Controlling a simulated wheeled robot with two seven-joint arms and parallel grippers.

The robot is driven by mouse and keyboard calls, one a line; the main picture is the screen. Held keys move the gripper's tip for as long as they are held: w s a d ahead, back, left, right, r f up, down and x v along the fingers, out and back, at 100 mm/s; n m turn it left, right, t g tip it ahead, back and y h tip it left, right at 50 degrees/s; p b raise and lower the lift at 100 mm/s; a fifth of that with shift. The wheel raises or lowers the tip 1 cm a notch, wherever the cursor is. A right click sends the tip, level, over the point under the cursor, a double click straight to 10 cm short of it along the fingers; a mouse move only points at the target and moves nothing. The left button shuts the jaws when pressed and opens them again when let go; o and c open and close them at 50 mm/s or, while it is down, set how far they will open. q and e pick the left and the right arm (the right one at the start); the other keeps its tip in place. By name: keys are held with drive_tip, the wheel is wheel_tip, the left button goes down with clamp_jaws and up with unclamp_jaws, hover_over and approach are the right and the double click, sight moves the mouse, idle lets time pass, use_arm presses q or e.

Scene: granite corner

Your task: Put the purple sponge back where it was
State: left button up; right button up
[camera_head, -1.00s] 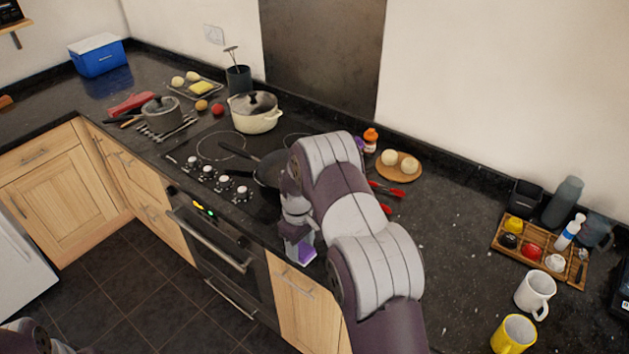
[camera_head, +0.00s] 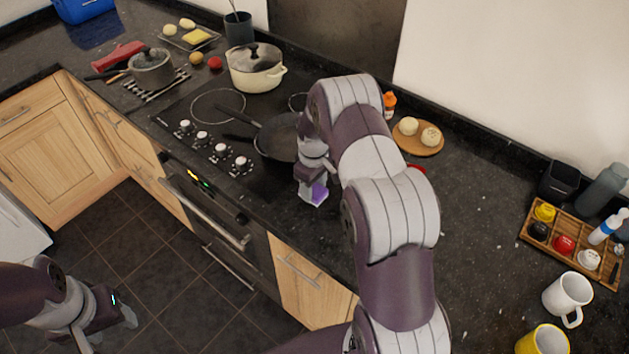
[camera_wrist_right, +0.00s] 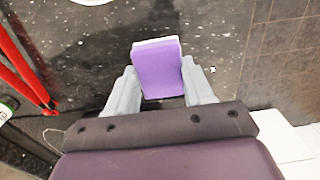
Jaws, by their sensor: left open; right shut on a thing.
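The purple sponge (camera_head: 319,193) is between the fingers of my right gripper (camera_head: 312,197), over the counter just right of the hob. In the right wrist view the sponge (camera_wrist_right: 158,68) shows its flat purple face and a pale far edge, with a finger of the right gripper (camera_wrist_right: 160,88) on each side. I cannot tell whether the sponge touches the counter. My left gripper (camera_head: 130,318) is open and empty at the lower left, over the floor.
A dark frying pan (camera_head: 277,137) sits on the hob left of my right arm. Red-handled tongs (camera_wrist_right: 22,62) lie near the gripper. A wooden board (camera_head: 418,145) with two pale round items is behind. The bamboo tray (camera_head: 535,236) and mugs (camera_head: 567,297) stand at right.

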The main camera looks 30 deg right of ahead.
drive_tip(key=f, duration=0.2)
drive_tip(key=shift+w+d+f+b, duration=0.2)
drive_tip(key=shift+f+b, duration=0.1)
drive_tip(key=shift+b, duration=0.1)
drive_tip(key=shift+f, duration=0.3)
drive_tip(key=shift+s+a+b, duration=0.1)
drive_tip(key=shift+s+b, duration=0.2)
drive_tip(key=shift+s+a+r, duration=0.15)
drive_tip(key=shift+r, duration=0.1)
drive_tip(key=o, duration=0.6)
drive_tip(key=shift+f, duration=0.1)
drive_tip(key=o, duration=0.4)
drive_tip(key=shift+w+f, duration=0.1)
drive_tip(key=shift+w, duration=0.15)
drive_tip(key=o, duration=0.4)
drive_tip(key=shift+s, duration=0.15)
drive_tip(key=shift+c, duration=0.2)
use_arm(q)
drive_tip(key=shift+s+f, duration=0.2)
drive_tip(key=shift+f, duration=0.9)
drive_tip(key=shift+d, duration=0.1)
